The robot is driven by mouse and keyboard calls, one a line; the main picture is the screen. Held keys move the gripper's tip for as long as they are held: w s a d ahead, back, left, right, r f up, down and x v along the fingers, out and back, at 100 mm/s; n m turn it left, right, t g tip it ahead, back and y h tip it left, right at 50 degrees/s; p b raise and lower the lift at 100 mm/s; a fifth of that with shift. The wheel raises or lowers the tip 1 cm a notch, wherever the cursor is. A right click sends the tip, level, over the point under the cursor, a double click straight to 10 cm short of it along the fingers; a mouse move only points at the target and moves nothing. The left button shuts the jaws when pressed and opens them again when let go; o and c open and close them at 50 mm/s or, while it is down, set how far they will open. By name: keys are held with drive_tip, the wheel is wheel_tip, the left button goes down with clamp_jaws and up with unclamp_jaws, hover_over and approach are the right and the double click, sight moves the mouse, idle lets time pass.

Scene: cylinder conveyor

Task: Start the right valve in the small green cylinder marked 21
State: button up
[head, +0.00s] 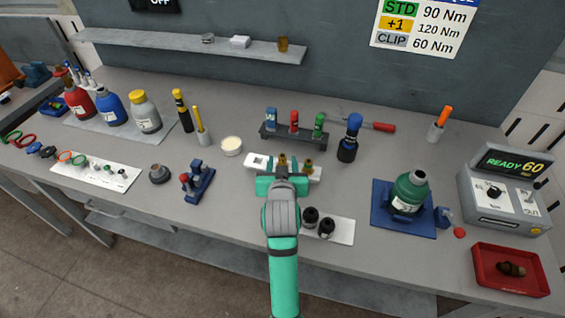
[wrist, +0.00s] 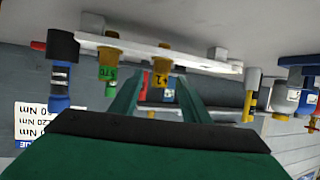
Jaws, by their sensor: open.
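The small green cylinder (head: 411,188) stands in a blue holder (head: 381,207) on the right of the bench; its number is not readable. Brass valves stand on a white rack (head: 312,176) at the middle of the bench. In the wrist view, which looks upside down, one valve (wrist: 162,62) has a yellow "+1" tag and another (wrist: 108,58) a green "STD" tag. My gripper (wrist: 158,88) is open, its fingers either side of the yellow-tagged valve in the picture; contact cannot be told. In the head view my gripper (head: 283,184) partly hides the rack.
A torque unit (head: 505,190) reads "READY 60". A wall sign (head: 425,27) lists STD 90, +1 120 and CLIP 60 Nm. A dark rack of coloured tools (head: 293,136) stands behind the valves. A plate with black parts (head: 341,230) lies in front. A red tray (head: 512,270) is far right.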

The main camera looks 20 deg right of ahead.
drive_tip(key=shift+x, duration=1.4)
drive_tip(key=shift+c, duration=0.6)
drive_tip(key=shift+r, duration=0.1)
clamp_jaws()
